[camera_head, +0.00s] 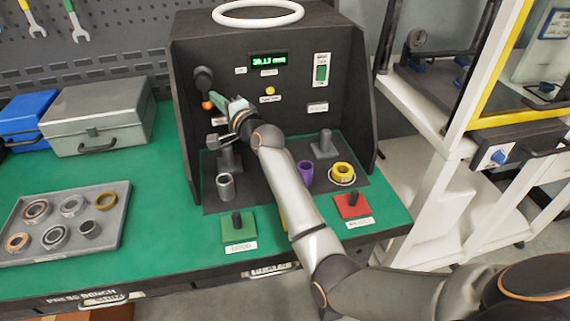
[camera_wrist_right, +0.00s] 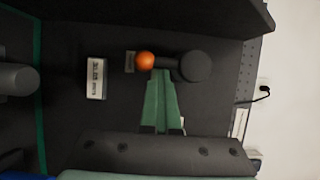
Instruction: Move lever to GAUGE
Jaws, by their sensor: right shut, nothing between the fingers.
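The lever is on the left of the dark panel. Its round black pivot (camera_head: 203,80) sits above its orange ball knob (camera_head: 207,105), so the lever hangs down. In the right wrist view the orange knob (camera_wrist_right: 145,61) is joined by a short dark arm to the black pivot (camera_wrist_right: 193,67). My right gripper (camera_head: 220,100) has its pale green fingers close beside the lever. In the wrist view its fingers (camera_wrist_right: 161,74) are shut and empty, with the tips at the lever arm between knob and pivot; contact cannot be told. The label wording is unreadable. My left gripper is not in view.
The panel has a green display (camera_head: 269,60) and a green switch (camera_head: 321,69). Dark side walls flank it. Below stand a metal cylinder (camera_head: 225,186), a purple ring (camera_head: 305,173), and green (camera_head: 238,228) and red (camera_head: 352,206) button blocks. A ring tray (camera_head: 120,225) lies left.

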